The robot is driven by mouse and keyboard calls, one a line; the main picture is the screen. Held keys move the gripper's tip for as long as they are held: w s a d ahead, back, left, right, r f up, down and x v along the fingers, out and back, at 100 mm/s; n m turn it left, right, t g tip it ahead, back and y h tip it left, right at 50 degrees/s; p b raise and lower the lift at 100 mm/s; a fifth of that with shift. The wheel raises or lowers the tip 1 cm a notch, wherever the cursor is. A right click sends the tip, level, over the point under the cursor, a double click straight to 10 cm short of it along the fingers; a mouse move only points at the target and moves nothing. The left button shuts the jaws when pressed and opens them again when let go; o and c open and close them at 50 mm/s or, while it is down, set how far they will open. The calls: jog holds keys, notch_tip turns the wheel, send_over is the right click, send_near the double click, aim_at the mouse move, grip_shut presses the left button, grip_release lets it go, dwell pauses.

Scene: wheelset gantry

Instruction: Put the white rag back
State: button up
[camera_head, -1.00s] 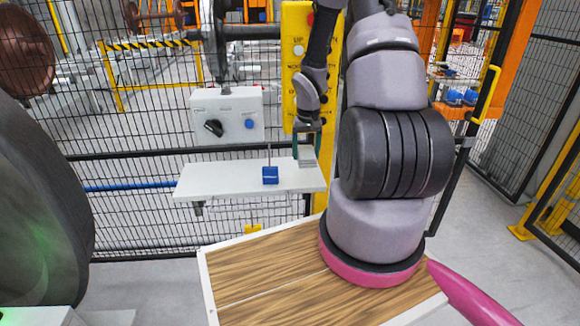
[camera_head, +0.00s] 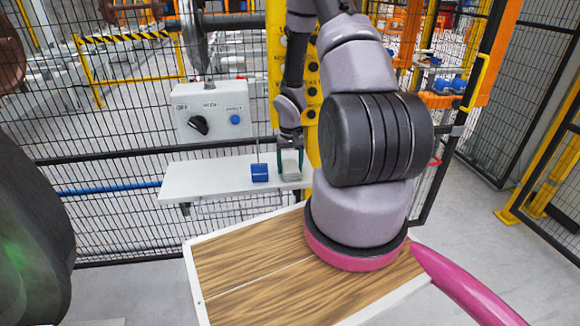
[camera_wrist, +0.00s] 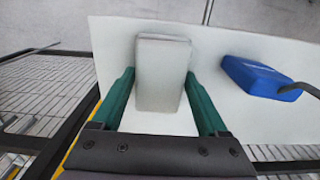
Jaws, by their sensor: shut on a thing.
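The white rag (camera_wrist: 162,75) shows in the wrist view as a pale grey-white folded block between my two green fingers. In the head view the rag (camera_head: 291,169) is small and partly hidden by the fingers. My gripper (camera_wrist: 163,95) is shut on the rag, one finger on each side; it also shows in the head view (camera_head: 291,162). The rag is at the right part of the white shelf (camera_head: 205,182), near its surface; I cannot tell whether it touches the shelf.
A blue block (camera_head: 260,173) with a thin upright rod stands on the shelf just left of my gripper. A control box (camera_head: 209,110) hangs on the mesh fence above. A yellow post (camera_head: 312,100) is behind my gripper. The shelf's left part is clear.

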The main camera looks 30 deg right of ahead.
jog(key=o, duration=1.1)
notch_tip(320, 180, up, 12)
notch_tip(320, 180, up, 11)
jog(key=t, duration=0.1)
send_over(290, 166)
jog(key=a, duration=0.1)
jog(key=s+a+r+t+h, duration=0.1)
jog(key=s+a+r, duration=0.1)
jog(key=r, duration=0.4)
jog(key=s+a+r+t, duration=0.1)
jog(key=s+a+r, duration=0.1)
jog(key=r, duration=0.4)
jog(key=s+a+r+t+y, duration=0.1)
jog(key=s+a+r, duration=0.1)
jog(key=s+r, duration=0.2)
jog(key=s+a+r+t+y, duration=0.1)
jog(key=s+a+r, duration=0.2)
jog(key=s+r, duration=0.2)
jog(key=s+a+r+m+t+y, duration=0.1)
jog(key=s+a+r+t, duration=0.1)
jog(key=s+r, duration=0.3)
jog(key=shift+s+a, duration=0.6)
jog(key=shift+s, duration=0.05)
